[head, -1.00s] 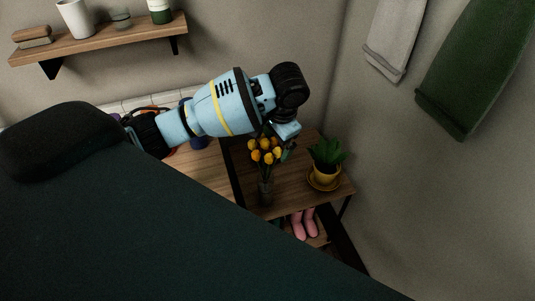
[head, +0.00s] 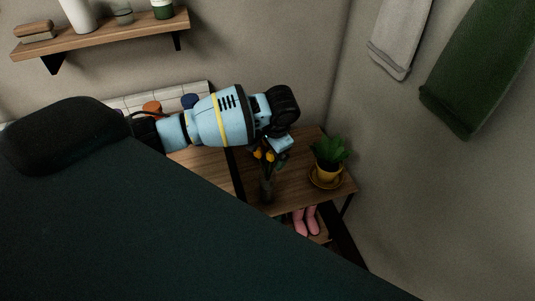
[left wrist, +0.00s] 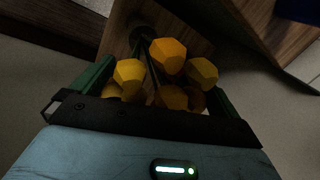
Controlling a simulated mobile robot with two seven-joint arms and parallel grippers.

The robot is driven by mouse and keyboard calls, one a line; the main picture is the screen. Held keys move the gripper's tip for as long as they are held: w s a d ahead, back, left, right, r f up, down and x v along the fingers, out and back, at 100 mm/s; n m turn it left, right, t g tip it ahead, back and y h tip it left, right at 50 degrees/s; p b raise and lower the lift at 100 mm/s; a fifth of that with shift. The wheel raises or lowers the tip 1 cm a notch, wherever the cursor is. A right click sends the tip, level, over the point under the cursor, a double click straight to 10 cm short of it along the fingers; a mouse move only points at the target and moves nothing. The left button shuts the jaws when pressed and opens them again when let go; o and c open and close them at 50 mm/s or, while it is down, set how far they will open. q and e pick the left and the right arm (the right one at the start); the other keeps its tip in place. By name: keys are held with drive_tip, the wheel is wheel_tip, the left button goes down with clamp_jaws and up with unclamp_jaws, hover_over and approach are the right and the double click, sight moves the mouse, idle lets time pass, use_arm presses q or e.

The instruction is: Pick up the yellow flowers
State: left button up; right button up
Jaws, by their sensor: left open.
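The yellow flowers (head: 265,156) stand in a narrow clear vase (head: 266,189) on the wooden bench in the head view. My left gripper (head: 273,152) is right above and over them, hiding part of the blooms. In the left wrist view, several yellow blooms (left wrist: 168,56) with dark green stems lie between the two open green fingers of my left gripper (left wrist: 152,85). Whether the fingers touch the flowers cannot be told. My right gripper is not in view.
Pink boots (head: 306,221) are below. A wall shelf (head: 110,36) is at upper left, and towels (head: 479,65) hang at right.

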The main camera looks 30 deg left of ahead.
use_arm(q)
drive_tip(key=c, duration=1)
drive_tip(key=shift+r, duration=0.1)
drive_tip(key=shift+c, duration=0.2)
